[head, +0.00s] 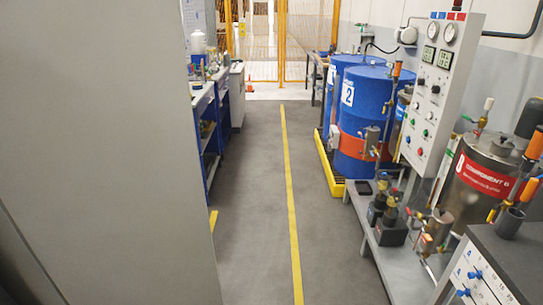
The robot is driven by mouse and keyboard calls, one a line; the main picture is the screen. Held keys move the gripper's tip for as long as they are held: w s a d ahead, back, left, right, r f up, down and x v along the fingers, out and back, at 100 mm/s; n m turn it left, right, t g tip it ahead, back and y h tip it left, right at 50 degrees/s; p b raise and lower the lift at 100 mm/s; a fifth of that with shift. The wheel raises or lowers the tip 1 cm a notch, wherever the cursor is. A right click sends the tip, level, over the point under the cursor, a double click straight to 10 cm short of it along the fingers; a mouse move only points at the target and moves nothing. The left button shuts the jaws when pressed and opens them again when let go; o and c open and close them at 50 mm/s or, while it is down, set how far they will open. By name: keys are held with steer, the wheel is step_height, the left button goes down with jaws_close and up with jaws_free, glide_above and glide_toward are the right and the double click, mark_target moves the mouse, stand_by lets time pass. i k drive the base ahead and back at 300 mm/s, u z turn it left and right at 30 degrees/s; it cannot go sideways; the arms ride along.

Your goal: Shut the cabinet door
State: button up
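A large flat grey panel (100,130) fills the left side of the head view, very close to the camera. It looks like part of the cabinet, but I cannot tell whether it is the door or a side wall. Its right edge runs from the top down to the floor beside the aisle. A darker strip with a slanted edge shows at the lower left corner. No handle or hinge is visible, and how far the door stands open cannot be told. My gripper is not in view.
A clear grey aisle with a yellow line (288,190) runs ahead to a yellow mesh fence (262,45). Blue drums (362,105), a control panel (434,90) and a metal tank (480,185) stand on the right. A blue workbench (207,130) stands beyond the grey panel.

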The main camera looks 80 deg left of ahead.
mark_target(101, 176)
steer(key=u, duration=2.2)
steer(key=i, duration=3.5)
steer(key=u, duration=4.5)
steer(key=i, duration=0.5)
